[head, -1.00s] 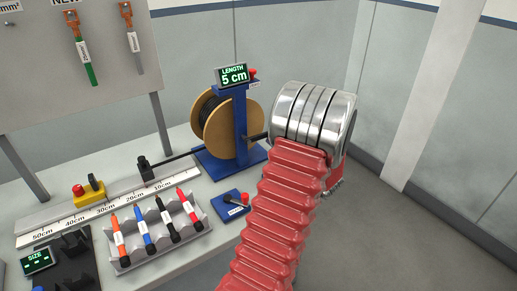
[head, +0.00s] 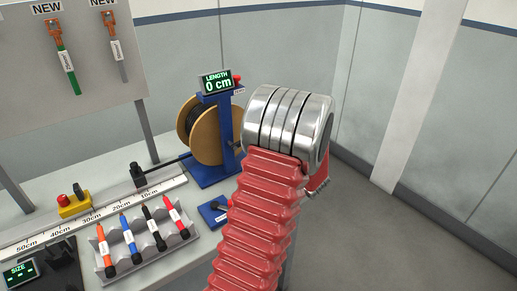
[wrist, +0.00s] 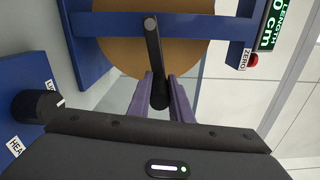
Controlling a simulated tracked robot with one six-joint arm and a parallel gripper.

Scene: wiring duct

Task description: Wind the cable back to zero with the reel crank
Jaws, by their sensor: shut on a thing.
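The cable reel (head: 205,138) is a wooden drum wound with dark cable, set in a blue stand (head: 226,130). Its length display (head: 216,83) reads 0 cm. In the wrist view the dark crank (wrist: 153,50) reaches from the reel (wrist: 120,52) down to between the two purple fingers of my gripper (wrist: 160,95). My gripper is shut on the crank's end. In the head view my arm hides the gripper and most of the crank. A red ZERO button (wrist: 252,60) sits beside the display in the wrist view; it also shows in the head view (head: 237,78).
A ruler rail (head: 100,212) with a black cable guide (head: 138,174) and a yellow block with a red button (head: 72,204) lies left. A grey rack (head: 148,240) holds several coloured tools. Floor at right is clear.

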